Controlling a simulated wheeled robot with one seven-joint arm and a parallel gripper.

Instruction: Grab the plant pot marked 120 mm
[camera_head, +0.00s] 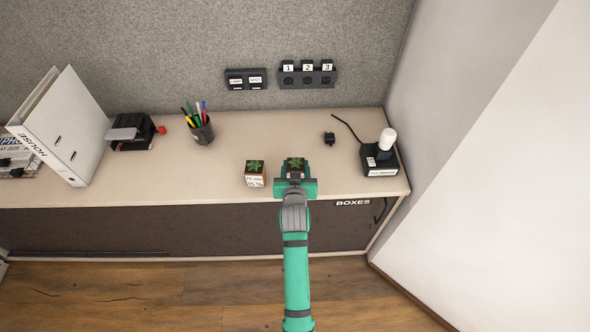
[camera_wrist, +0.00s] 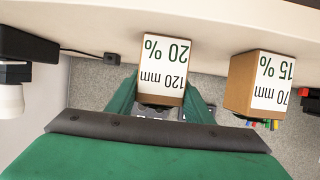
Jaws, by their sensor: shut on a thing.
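The plant pot marked 120 mm (camera_wrist: 163,70) is a small square pot with a white label that also reads 20 %, upside down in the wrist view. In the head view its green plant (camera_head: 295,163) shows just beyond my gripper (camera_head: 295,184). In the wrist view the green fingers of my gripper (camera_wrist: 160,97) are on both sides of this pot, and the gripper is shut on it. A second pot (camera_head: 255,174), marked 70 mm and 15 %, stands to the left in the head view; it shows at the right in the wrist view (camera_wrist: 262,84).
A pen cup (camera_head: 201,132), a black device (camera_head: 133,132) and a white binder (camera_head: 62,128) stand on the left of the counter (camera_head: 225,170). A black box with a white bulb (camera_head: 385,150) and a small black plug (camera_head: 329,138) are at right. Switches (camera_head: 307,75) are on the wall.

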